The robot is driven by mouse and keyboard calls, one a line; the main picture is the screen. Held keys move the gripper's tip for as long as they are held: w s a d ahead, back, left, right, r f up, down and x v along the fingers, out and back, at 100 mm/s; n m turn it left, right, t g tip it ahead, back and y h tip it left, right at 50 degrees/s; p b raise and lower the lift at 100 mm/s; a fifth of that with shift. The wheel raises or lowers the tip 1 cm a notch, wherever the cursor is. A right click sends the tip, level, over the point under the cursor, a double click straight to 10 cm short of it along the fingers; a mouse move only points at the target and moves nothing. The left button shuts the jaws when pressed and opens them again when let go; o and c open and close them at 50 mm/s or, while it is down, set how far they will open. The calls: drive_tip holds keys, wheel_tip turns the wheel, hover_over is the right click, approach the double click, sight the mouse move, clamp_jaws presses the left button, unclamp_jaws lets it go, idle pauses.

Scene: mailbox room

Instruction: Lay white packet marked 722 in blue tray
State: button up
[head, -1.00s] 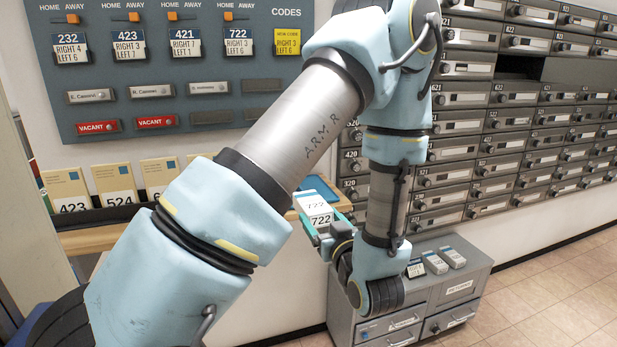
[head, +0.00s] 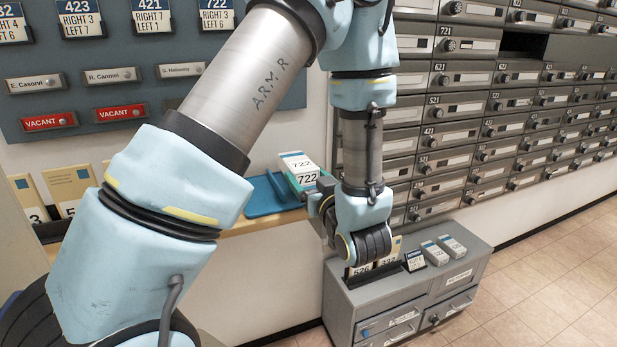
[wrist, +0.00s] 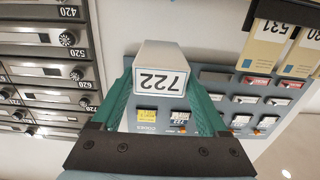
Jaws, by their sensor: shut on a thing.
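The white packet marked 722 (head: 303,172) has a blue band at its far end. My gripper (head: 308,190) is shut on the packet and holds it up near the right end of the wooden ledge. In the wrist view the packet (wrist: 160,82) sits between the green fingers of my gripper (wrist: 163,100), with its number upside down. The blue tray (head: 262,195) lies on the ledge, just left of and behind the packet in the head view. The packet and gripper hide part of the tray. I cannot tell how high the packet is above it.
A grey cabinet (head: 400,300) stands right of the ledge, with small packets (head: 452,246) on top. Mailboxes (head: 460,130) line the wall. Tan folders (head: 70,185) stand at the ledge's left. A code board (head: 110,85) hangs above. My arm crosses the middle of the head view.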

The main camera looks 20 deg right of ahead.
drive_tip(key=w+f, duration=0.1)
drive_tip(key=w, duration=0.1)
drive_tip(key=w+f, duration=0.1)
drive_tip(key=w, duration=0.2)
drive_tip(key=w+a+f, duration=0.1)
drive_tip(key=w, duration=0.2)
drive_tip(key=shift+w+f+b, duration=0.1)
drive_tip(key=shift+f+b, duration=0.05)
drive_tip(key=shift+b, duration=0.25)
drive_tip(key=shift+f+b, duration=0.6)
drive_tip(key=shift+f, duration=0.05)
drive_tip(key=shift+f+b, duration=1.1)
drive_tip(key=shift+f, duration=0.05)
drive_tip(key=o, duration=1.2)
drive_tip(key=shift+o, duration=0.2)
drive_tip(key=s+d+b, duration=0.1)
drive_tip(key=s+b, duration=0.1)
drive_tip(key=s, duration=1)
drive_tip(key=shift+d, duration=0.25)
